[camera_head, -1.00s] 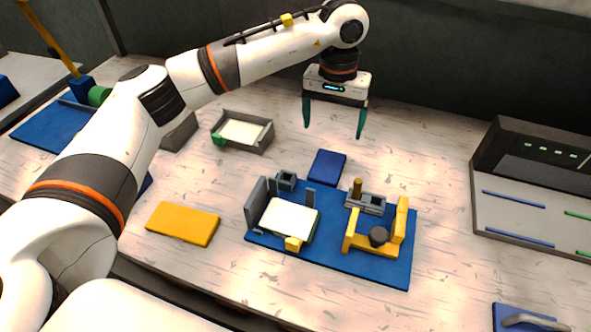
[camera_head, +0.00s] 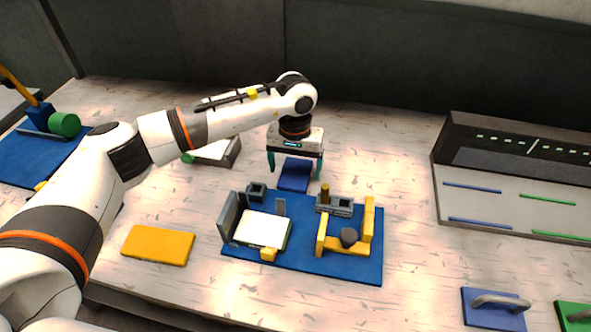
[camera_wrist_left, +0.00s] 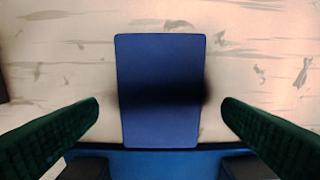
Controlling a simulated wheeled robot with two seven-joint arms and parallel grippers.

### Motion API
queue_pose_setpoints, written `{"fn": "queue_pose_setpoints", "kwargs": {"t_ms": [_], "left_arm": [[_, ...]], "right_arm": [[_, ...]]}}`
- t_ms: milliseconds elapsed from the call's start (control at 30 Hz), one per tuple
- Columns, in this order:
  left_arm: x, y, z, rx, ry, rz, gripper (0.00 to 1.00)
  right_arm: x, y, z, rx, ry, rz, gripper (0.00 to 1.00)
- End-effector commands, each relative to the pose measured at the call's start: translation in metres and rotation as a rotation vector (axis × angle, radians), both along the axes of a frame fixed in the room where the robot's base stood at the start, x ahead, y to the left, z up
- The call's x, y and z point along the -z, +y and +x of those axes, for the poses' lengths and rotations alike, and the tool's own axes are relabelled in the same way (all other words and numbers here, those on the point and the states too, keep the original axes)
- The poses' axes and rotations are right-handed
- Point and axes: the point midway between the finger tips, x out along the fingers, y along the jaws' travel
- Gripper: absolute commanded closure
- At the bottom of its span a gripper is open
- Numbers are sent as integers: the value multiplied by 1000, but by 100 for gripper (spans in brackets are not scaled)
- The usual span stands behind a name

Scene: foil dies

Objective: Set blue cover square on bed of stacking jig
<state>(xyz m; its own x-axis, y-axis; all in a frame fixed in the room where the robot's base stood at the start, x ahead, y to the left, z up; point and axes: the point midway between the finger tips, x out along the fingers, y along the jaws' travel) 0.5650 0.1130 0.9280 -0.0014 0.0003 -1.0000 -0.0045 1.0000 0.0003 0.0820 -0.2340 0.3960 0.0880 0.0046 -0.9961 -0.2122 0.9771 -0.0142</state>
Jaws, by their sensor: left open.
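The blue cover (camera_head: 295,174) lies flat on the table just behind the jig's blue base. It also fills the middle of the left wrist view (camera_wrist_left: 160,80). My left gripper (camera_head: 296,176) is open above the blue cover, with one green finger on each side and a gap to both edges. In the left wrist view the open fingers (camera_wrist_left: 160,108) frame the cover without touching it. The stacking jig (camera_head: 300,262) has a blue base, grey upright walls and a bed at its left holding a white sheet (camera_head: 262,229). My right gripper is not in view.
A yellow block (camera_head: 158,245) lies left of the jig. A grey tray (camera_head: 218,153) with a white sheet stands behind, partly hidden by my arm. Yellow brackets (camera_head: 368,225) rise at the jig's right. A dark-backed rack (camera_head: 440,200) and a handled blue block (camera_head: 492,312) are at right.

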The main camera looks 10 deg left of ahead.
Motion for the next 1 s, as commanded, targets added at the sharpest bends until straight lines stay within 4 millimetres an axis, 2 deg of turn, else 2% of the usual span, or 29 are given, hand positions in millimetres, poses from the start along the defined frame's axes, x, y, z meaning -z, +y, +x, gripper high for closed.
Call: {"fn": "queue_pose_setpoints", "kwargs": {"t_ms": [133,367,700,900,1000], "left_arm": [[14,0,0,0,1,0,11],[16,0,0,1,-2,0,11],[15,0,0,0,-2,-1,64],[14,0,1,0,-2,-1,64],[7,0,1,-1,-4,-2,64]], "right_arm": [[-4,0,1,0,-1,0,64],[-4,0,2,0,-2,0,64],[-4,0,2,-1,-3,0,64],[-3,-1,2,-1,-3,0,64],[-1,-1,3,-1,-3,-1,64]]}}
